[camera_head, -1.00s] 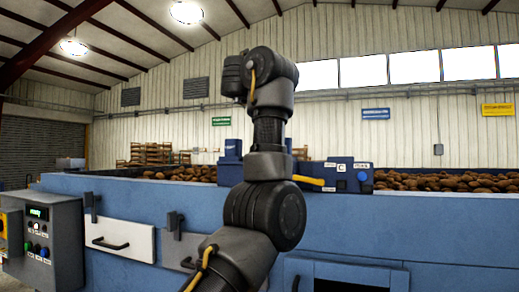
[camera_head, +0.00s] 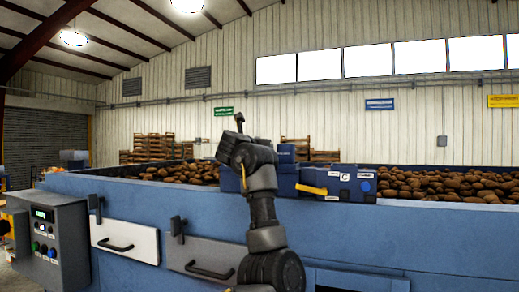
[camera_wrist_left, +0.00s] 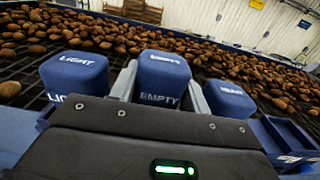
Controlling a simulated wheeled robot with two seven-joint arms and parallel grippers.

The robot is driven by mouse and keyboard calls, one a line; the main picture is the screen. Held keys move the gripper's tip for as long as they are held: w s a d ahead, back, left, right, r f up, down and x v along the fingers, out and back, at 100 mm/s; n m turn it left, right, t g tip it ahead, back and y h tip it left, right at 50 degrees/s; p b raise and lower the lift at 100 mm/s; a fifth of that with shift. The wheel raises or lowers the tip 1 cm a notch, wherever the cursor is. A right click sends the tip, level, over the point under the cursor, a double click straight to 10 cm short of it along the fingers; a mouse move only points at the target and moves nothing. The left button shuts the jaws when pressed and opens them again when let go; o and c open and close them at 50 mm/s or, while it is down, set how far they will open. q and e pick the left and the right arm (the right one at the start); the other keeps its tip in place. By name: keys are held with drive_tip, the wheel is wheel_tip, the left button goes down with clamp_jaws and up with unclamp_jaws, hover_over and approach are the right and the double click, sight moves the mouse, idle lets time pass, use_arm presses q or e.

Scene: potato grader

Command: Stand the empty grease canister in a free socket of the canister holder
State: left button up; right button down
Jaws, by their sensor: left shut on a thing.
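In the left wrist view, my left gripper (camera_wrist_left: 161,88) is shut on the blue canister marked EMPTY (camera_wrist_left: 160,65), one pale finger on each side. A canister marked LIGHT (camera_wrist_left: 75,75) stands to its left, and another blue canister (camera_wrist_left: 228,99) with unclear lettering stands to its right. Farther right is a blue part with open recesses (camera_wrist_left: 290,137), seemingly the holder. The bases are hidden by my gripper body, so I cannot tell whether the EMPTY canister is lifted. In the head view, my wrist hides the left fingers; a labelled blue block (camera_head: 340,183) sits on the grader's edge.
Potatoes (camera_head: 430,184) lie on the grader bed behind its blue front wall (camera_head: 420,235). A control box (camera_head: 48,240), a white drawer (camera_head: 125,241) and a grey drawer (camera_head: 205,262) are at the left. A yellow handle (camera_head: 311,190) juts out beside the labelled block.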

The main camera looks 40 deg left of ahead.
use_arm(q)
drive_tip(key=shift+f, duration=0.7)
drive_tip(key=shift+c, duration=0.4)
drive_tip(key=shift+s, duration=0.1)
drive_tip(key=shift+c, duration=0.5)
drive_tip(key=o, duration=1.2)
drive_tip(key=shift+w+f, duration=0.1)
drive_tip(key=shift+w, duration=0.1)
drive_tip(key=shift+s, duration=0.1)
